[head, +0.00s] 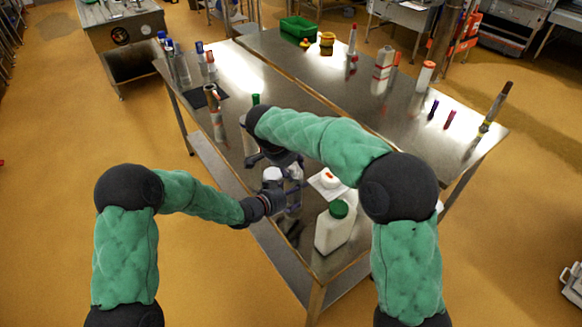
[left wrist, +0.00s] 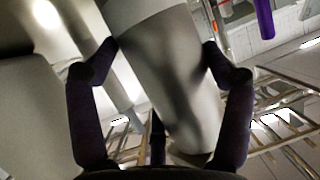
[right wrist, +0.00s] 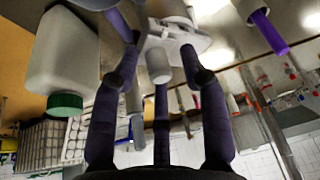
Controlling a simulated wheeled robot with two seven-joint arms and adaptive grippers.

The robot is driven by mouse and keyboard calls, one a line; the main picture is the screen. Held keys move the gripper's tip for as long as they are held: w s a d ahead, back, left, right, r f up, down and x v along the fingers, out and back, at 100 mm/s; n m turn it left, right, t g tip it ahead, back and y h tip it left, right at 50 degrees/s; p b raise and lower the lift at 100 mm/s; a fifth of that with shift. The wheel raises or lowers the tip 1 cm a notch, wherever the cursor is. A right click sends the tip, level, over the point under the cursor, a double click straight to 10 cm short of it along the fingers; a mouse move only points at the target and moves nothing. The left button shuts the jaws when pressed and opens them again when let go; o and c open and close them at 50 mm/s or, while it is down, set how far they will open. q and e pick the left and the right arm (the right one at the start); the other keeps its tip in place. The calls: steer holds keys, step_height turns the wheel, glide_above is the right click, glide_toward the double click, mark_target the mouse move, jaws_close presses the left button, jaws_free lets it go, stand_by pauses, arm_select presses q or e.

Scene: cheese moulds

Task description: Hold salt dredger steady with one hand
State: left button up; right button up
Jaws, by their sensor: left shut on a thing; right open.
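The salt dredger, a grey cylinder with a pale top (head: 272,175), stands near the table's front edge. My left gripper (head: 290,198) is shut around its side; in the left wrist view the dredger's smooth grey body (left wrist: 170,75) fills the space between the fingers. My right gripper (head: 290,168) is just behind the dredger, partly hidden by my own arm. In the right wrist view its fingers (right wrist: 160,50) are spread, with a small pale cylinder (right wrist: 158,66) showing between them; I cannot tell whether they touch it.
A white jug with a green cap (head: 335,230) stands close at the right, near the table's front corner. Bottles and markers stand farther back. A green bin (head: 300,28) is at the far end.

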jaws_close()
steer(key=shift+w+d, duration=0.2)
steer(key=shift+w, duration=1.1)
steer(key=shift+w+d, duration=0.2)
steer(key=shift+w, duration=1.05)
jaws_free()
steer(key=v, duration=1.2)
